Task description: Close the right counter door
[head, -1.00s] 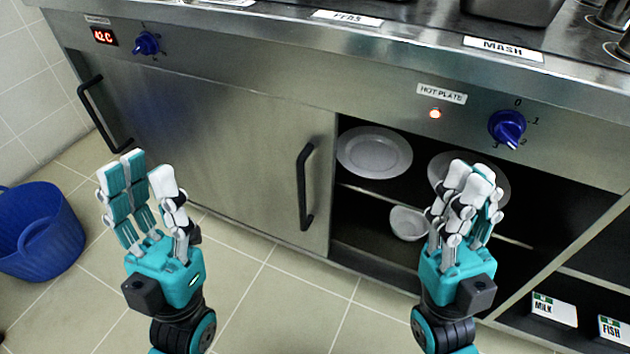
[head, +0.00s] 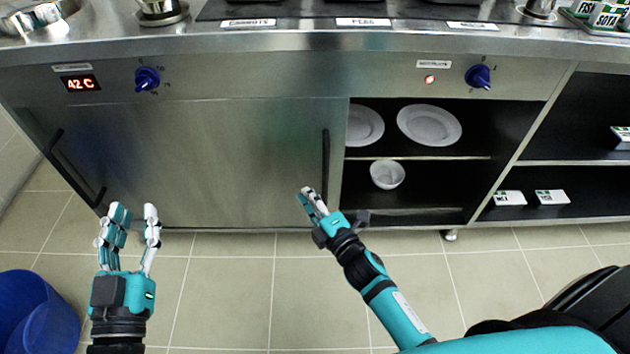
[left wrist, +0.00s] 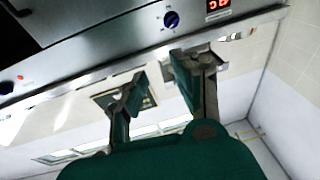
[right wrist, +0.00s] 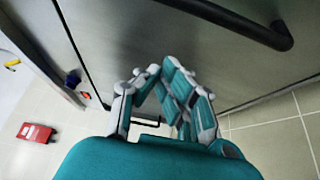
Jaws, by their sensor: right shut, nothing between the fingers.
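A steel sliding door front (head: 230,160) covers the left part of the counter. A black vertical handle (head: 326,165) stands near its right edge, and another black handle (head: 75,170) is at the far left. The right part of the counter is open, showing its dark shelves (head: 420,155). My right gripper (head: 312,197) is shut and empty, close to the lower end of the right handle and apparently left of it; contact cannot be told. The right wrist view shows a handle (right wrist: 230,18) above the fingers. My left gripper (head: 133,215) is open and empty, low before the door's left part.
Plates (head: 430,125) and a bowl (head: 387,174) sit inside the open part. Open shelves with labelled boxes (head: 552,197) are further right. A blue bucket (head: 35,310) stands at the lower left. The tiled floor in front is mostly clear.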

